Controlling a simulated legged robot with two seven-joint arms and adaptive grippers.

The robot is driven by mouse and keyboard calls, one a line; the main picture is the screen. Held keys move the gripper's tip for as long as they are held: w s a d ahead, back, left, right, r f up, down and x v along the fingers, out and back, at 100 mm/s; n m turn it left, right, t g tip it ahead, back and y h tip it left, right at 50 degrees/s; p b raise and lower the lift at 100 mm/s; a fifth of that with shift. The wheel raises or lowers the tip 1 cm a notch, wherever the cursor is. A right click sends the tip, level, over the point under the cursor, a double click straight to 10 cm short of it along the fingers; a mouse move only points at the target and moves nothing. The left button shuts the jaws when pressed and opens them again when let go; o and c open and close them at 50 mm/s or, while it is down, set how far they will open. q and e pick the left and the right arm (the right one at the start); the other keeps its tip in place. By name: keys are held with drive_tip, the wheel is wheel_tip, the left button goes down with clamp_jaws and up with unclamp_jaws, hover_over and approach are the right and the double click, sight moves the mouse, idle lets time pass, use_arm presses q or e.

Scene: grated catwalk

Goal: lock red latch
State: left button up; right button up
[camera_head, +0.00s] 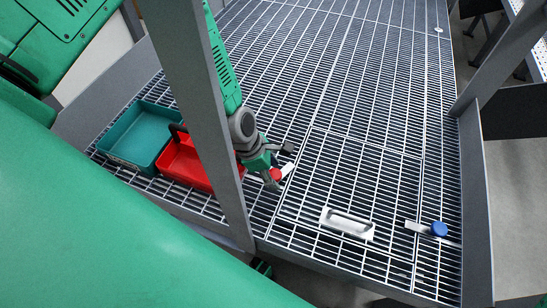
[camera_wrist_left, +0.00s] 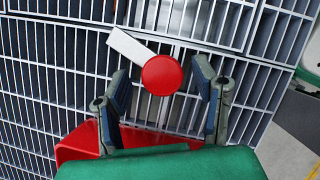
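The red latch has a round red knob (camera_head: 275,174) and a flat white bar (camera_head: 288,169). It sits on the grating at the left edge of a panel outlined in the catwalk. In the left wrist view the knob (camera_wrist_left: 162,75) lies between the two fingers, with the white bar (camera_wrist_left: 131,47) pointing to the upper left. My left gripper (camera_head: 282,166) is open around the knob, and a gap shows on each side. I cannot tell its height over the grating. My right gripper is not in view.
A white recessed handle (camera_head: 347,222) lies on the panel. A blue-knobbed latch (camera_head: 439,229) is at its right. A red bin (camera_head: 185,165) and a teal bin (camera_head: 139,135) stand left of the gripper. A grey post (camera_head: 205,110) rises in front of the red bin.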

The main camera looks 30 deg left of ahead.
use_arm(q)
drive_tip(key=v, duration=1.2)
